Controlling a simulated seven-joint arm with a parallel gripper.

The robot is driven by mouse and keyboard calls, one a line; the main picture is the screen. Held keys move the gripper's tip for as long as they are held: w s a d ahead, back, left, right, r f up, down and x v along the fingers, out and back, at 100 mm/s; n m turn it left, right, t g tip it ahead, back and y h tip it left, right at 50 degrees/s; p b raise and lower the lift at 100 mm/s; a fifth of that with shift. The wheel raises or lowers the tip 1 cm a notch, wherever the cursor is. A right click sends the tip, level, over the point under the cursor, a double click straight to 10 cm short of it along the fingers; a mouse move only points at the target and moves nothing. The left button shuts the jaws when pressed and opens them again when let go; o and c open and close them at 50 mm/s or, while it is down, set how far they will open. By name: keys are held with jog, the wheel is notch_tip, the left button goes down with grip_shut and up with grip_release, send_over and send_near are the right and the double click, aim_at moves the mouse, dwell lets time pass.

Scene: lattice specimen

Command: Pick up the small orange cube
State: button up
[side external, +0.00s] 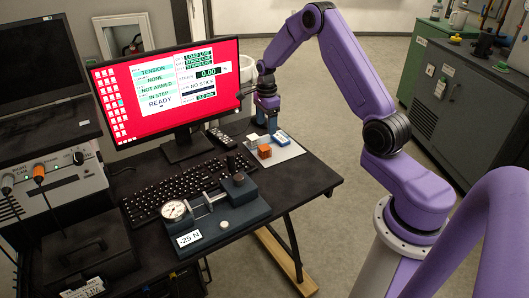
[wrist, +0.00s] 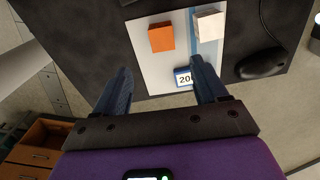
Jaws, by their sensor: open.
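The small orange cube (side external: 265,151) sits on a white plate (side external: 287,152) near the right end of the black table. In the wrist view the orange cube (wrist: 161,37) lies beyond my fingertips, between their two lines, with clear space around it. My gripper (side external: 268,126) is above the back of the plate. In the wrist view my gripper (wrist: 162,68) is open, with its two blue fingers apart and nothing between them.
A white cube (wrist: 209,25) stands beside the orange cube on the plate. A blue-edged "20" tag (wrist: 183,77) lies near the right finger. A mouse (wrist: 261,64) is to the right. The monitor (side external: 165,85), keyboard (side external: 185,187) and dial-gauge fixture (side external: 215,215) occupy the table's left.

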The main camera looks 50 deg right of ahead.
aim_at(264, 147)
notch_tip(264, 147, down, 6)
jog(key=shift+f, duration=0.25)
jog(key=shift+w+a+f, duration=0.1)
jog(key=shift+w+f, duration=0.05)
jog(key=shift+f, duration=1.1)
jog(key=shift+w+a+f, duration=0.1)
jog(key=shift+w+f, duration=0.05)
jog(key=shift+f, duration=1.1)
jog(key=c, duration=1)
